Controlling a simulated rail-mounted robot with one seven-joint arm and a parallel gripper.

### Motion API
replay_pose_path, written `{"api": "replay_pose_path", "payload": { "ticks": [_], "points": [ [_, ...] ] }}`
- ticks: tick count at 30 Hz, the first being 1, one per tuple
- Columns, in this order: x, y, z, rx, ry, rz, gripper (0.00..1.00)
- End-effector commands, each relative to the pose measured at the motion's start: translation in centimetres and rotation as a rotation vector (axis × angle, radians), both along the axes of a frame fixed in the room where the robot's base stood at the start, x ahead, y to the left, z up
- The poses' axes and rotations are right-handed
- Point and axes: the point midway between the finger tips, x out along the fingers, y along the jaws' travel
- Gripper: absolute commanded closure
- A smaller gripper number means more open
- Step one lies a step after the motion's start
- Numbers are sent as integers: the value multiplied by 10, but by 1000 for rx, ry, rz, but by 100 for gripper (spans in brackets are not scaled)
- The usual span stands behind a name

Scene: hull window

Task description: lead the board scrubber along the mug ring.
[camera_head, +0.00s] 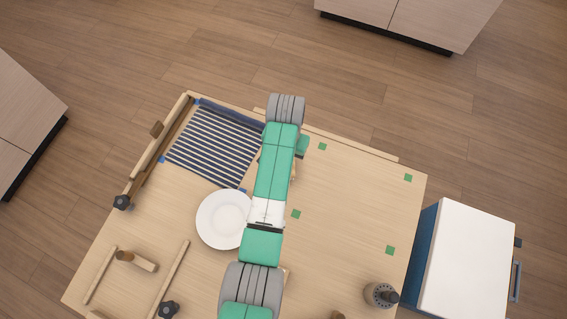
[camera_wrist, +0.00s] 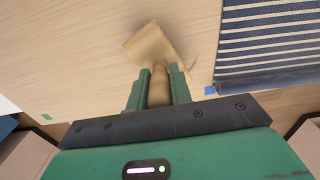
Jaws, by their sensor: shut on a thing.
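In the wrist view the board scrubber (camera_wrist: 148,45) is a tan, flat, roughly square block with a rounded wooden handle (camera_wrist: 158,88). My gripper (camera_wrist: 158,74) is shut on that handle, one green finger on each side. The block lies beyond the fingertips, over the pale wooden table; I cannot tell whether it touches the surface. In the head view my arm covers most of the gripper and scrubber. I cannot make out the mug ring in either view.
The table (camera_head: 345,195) bears several green squares (camera_head: 408,178) around a clear right-hand area. A blue-striped panel (camera_head: 215,145) lies at the back left, a white plate (camera_head: 222,219) left of my arm. A dark-topped container (camera_head: 380,294) stands front right, a white-topped cabinet (camera_head: 468,262) beyond the table.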

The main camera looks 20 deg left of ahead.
Motion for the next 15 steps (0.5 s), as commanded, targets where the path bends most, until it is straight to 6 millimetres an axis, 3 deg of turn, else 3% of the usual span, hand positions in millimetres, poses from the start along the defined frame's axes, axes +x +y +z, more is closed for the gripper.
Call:
{"api": "replay_pose_path", "payload": {
  "ticks": [15],
  "points": [
    [0, 0, -12, 0, 0, 0, 100]
  ]
}}
